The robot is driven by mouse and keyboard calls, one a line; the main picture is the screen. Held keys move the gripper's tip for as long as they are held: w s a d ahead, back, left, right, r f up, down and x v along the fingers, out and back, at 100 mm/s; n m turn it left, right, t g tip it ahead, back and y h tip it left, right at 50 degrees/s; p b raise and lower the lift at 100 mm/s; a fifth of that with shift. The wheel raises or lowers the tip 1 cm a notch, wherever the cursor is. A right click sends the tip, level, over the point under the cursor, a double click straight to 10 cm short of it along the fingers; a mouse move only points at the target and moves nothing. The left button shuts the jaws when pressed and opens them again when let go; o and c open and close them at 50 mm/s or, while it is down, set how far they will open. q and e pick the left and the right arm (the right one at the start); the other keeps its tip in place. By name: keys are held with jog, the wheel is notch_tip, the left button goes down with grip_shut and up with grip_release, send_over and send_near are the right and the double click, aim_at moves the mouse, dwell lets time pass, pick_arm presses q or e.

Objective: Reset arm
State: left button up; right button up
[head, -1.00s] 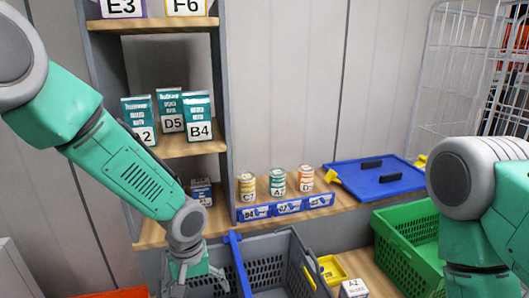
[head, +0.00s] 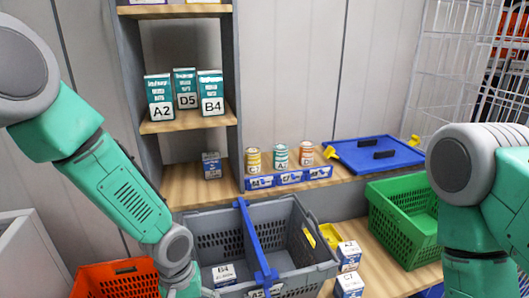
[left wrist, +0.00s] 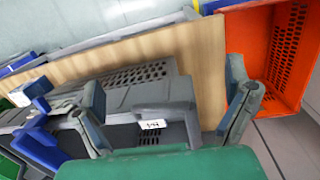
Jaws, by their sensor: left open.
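My left arm comes in from the left in the head view, with its wrist (head: 176,262) low beside the near-left corner of the grey tote (head: 192,223). Its fingers are cut off by the bottom edge there. In the left wrist view my left gripper (left wrist: 165,108) is open, its two fingers spread wide with nothing held between them. The grey tote's wall and a small white label (left wrist: 152,124) show between and beyond the fingers. My right arm stands at the right of the head view; its gripper is out of frame.
An orange tote (head: 88,283) lies at lower left. The grey tote has a blue divider (head: 252,240) and holds a B4 box (head: 224,274). A green crate (head: 385,215), a blue lid (head: 365,152), small cans and shelf boxes (head: 160,97) stand around. White boxes (head: 348,256) lie right.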

pick_arm(q)
jog(key=s+a+f+m, duration=0.1)
jog(key=s+a+f, duration=0.35)
jog(key=s, duration=0.45)
jog(key=s+a+f+y+b, duration=0.1)
jog(key=s+a+f, duration=0.3)
jog(key=s, duration=0.5)
jog(key=s+a+f+m, duration=0.1)
jog(key=s+a+f, duration=0.1)
jog(key=s+a, duration=0.45)
notch_tip(320, 180, down, 14)
jog(key=d+m+t+b, duration=0.1)
jog(key=d+b, duration=0.1)
jog(key=b, duration=1.2)
jog(key=shift+w+d+r, duration=0.15)
jog(key=shift+w+d, duration=0.2)
jog(key=shift+w, duration=0.05)
